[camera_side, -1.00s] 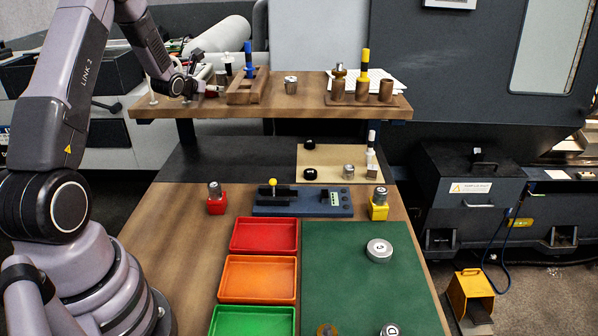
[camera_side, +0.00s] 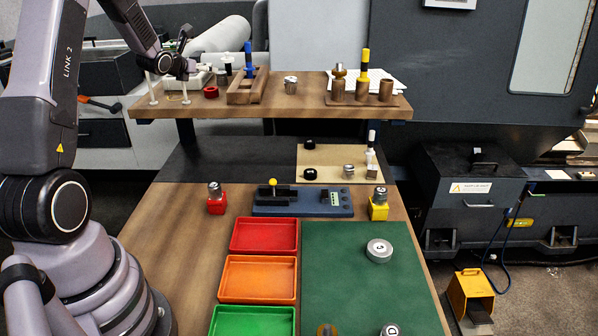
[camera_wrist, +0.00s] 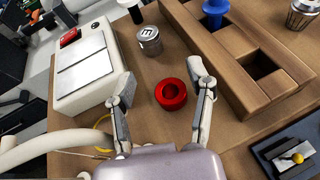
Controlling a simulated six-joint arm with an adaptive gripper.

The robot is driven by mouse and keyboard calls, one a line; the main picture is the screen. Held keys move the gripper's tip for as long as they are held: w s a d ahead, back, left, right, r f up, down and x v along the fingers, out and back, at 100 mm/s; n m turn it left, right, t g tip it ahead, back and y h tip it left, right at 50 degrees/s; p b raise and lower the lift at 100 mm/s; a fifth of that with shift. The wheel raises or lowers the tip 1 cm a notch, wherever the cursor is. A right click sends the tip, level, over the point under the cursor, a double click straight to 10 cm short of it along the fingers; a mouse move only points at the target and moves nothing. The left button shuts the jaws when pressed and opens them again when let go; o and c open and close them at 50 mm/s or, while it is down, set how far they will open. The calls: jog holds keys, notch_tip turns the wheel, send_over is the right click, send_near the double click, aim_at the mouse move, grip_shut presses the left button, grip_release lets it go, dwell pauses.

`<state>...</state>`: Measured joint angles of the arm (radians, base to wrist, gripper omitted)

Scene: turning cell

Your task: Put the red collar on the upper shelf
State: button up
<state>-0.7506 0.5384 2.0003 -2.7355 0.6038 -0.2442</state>
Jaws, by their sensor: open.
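The red collar (camera_side: 211,92) lies flat on the upper shelf (camera_side: 300,108), just left of the slotted wooden rack (camera_side: 247,88). In the side view my gripper (camera_side: 188,72) is above the shelf's left end, left of and higher than the collar.
A white scale-like box (camera_wrist: 85,70) and a metal cylinder (camera_wrist: 149,40) stand near the collar. A blue-handled tool (camera_wrist: 214,12) sits in the rack.

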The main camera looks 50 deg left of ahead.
jog(key=w+d+r+m+t+h, duration=0.2)
jog(key=d+r+m+h, duration=0.2)
jog(key=d+r+m, duration=0.45)
jog(key=s+d+r+m+g+h, duration=0.1)
jog(key=s+d+r+m+h, duration=0.1)
jog(key=d+m, duration=0.35)
jog(key=s+d+r+m+h, duration=0.2)
jog(key=d+m+h, duration=0.1)
jog(key=d, duration=0.6)
jog(key=s+d+r+m+g+h, duration=0.15)
jog(key=d+m, duration=0.25)
jog(key=d, duration=0.4)
jog(key=s+d+f+m+g+h, duration=0.1)
jog(key=s+d+m+g, duration=0.1)
jog(key=s+d+m, duration=0.4)
jog(key=s+d+f+m+g, duration=0.1)
jog(key=s+d+m+g, duration=0.15)
jog(key=s+m, duration=0.45)
jog(key=s+a+f+m+y, duration=0.1)
jog(key=s+a+m+y, duration=0.1)
jog(key=s+m, duration=0.2)
jog(key=s+a+f+m+g+y, duration=0.1)
jog(key=s+a+f+m+y, duration=0.1)
jog(key=s, duration=0.7)
jog(key=shift+m+y, duration=0.45)
jog(key=shift+m, duration=0.45)
